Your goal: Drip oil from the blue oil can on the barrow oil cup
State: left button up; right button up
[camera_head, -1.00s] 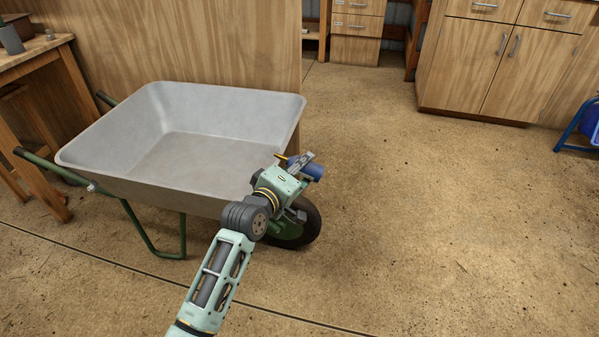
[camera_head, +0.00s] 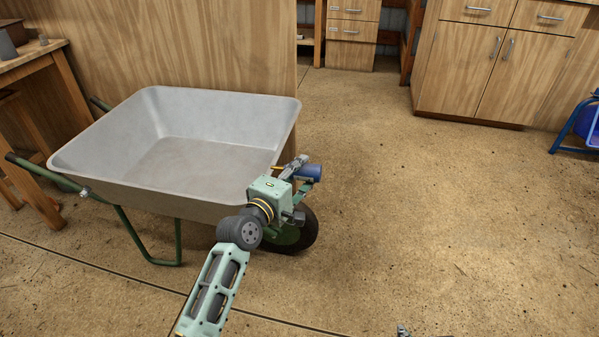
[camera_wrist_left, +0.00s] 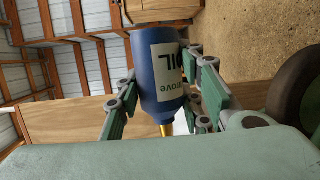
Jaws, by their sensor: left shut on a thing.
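My left gripper (camera_head: 298,170) is shut on the blue oil can (camera_head: 310,172), just off the front right corner of the wheelbarrow (camera_head: 170,205). The can lies roughly sideways, its thin yellow nozzle (camera_head: 276,173) pointing left toward the tray. In the left wrist view the can (camera_wrist_left: 148,75) sits between the green finger pads, its white label partly readable. The barrow's wheel (camera_head: 309,232) is below the gripper, partly behind my arm. I cannot make out the oil cup. A small grey tip at the head view's bottom edge may be my right gripper (camera_head: 403,331); its jaws cannot be seen.
A wooden bench (camera_head: 35,62) stands at the left and a wooden partition (camera_head: 220,50) behind the barrow. Wooden cabinets (camera_head: 495,70) are at the back right, and a blue object (camera_head: 585,125) is at the right edge. The floor right of the barrow is clear.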

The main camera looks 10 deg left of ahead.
jog(key=shift+w+r, duration=0.1)
jog(key=shift+w, duration=0.05)
dwell(0.4)
jog(key=shift+s+d+f+g, duration=0.2)
jog(key=shift+s+f+g, duration=0.1)
jog(key=shift+s, duration=0.3)
jog(key=shift+s+d+f+g, duration=0.2)
jog(key=shift+s+f, duration=0.1)
jog(key=shift+s, duration=0.25)
jog(key=shift+s, duration=0.1)
pick_arm(q)
jog(key=shift+r, duration=0.1)
jog(key=shift+a+r+n+t, duration=0.15)
jog(key=shift+r+n+t, duration=0.25)
jog(key=shift+r+n, duration=0.55)
pick_arm(e)
jog(key=shift+w+a+r, duration=0.2)
jog(key=shift+w+a, duration=0.1)
jog(key=shift+w, duration=0.2)
pick_arm(q)
jog(key=shift+f+n, duration=0.15)
jog(key=shift+n, duration=0.2)
